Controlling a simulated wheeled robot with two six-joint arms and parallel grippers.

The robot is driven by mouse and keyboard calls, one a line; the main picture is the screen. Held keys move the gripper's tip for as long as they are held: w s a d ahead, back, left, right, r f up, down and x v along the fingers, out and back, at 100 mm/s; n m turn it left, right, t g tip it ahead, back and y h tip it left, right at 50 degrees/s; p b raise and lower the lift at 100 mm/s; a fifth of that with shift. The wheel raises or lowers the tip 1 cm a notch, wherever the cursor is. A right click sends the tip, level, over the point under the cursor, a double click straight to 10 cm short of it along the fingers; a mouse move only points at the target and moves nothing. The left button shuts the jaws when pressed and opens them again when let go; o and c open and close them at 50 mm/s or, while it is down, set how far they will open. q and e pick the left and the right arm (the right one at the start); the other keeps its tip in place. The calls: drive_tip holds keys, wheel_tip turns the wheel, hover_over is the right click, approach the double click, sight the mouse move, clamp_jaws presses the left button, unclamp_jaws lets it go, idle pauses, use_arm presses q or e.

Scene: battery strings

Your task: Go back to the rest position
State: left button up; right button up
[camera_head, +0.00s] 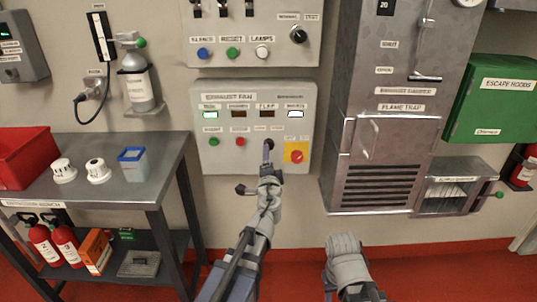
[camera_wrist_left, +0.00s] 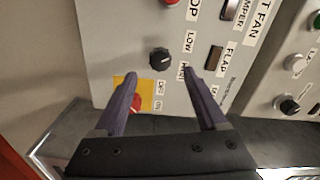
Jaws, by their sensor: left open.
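The exhaust fan panel (camera_head: 225,166) is a pale box on the wall, with small display windows along its top. My left gripper (camera_head: 268,146) is in front of its lower middle. In the left wrist view my left gripper (camera_wrist_left: 160,76) is open, with two purple fingers apart and nothing held. A black knob (camera_wrist_left: 160,59) on the panel shows just beyond the fingertips, between them; I cannot tell the gap. A red rotary switch (camera_head: 297,156) sits on a yellow plate to the right. A grey part of my right arm shows at the lower right; its fingers are not visible.
A metal bench (camera_head: 112,190) with a red bin (camera_head: 22,157) and a blue-rimmed cup (camera_head: 133,164) stands left. A grey flame trap cabinet (camera_head: 392,130) stands right, beside a green escape hoods box (camera_head: 495,103). Red floor lies open below the panel.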

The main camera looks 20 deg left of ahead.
use_arm(q)
drive_tip(key=s+d+n+g+h+p, duration=0.1)
drive_tip(key=s+d+n+g+p, duration=0.2)
drive_tip(key=s, duration=0.6)
drive_tip(key=s+d+f+n+g+h+p, duration=0.1)
drive_tip(key=s+d+n+g+p, duration=0.1)
drive_tip(key=s+d+g+p, duration=0.5)
drive_tip(key=s+d+n+g+h+p, duration=0.1)
drive_tip(key=s+d+n+g+p, duration=0.2)
drive_tip(key=s+g+p, duration=0.4)
drive_tip(key=s+d+p, duration=0.1)
drive_tip(key=s+p, duration=0.2)
drive_tip(key=s, duration=0.2)
drive_tip(key=shift+s+d+f+n+g+h+p, duration=0.15)
drive_tip(key=shift+s+d+n+g+h+p, duration=0.15)
drive_tip(key=shift+s+d+h, duration=0.1)
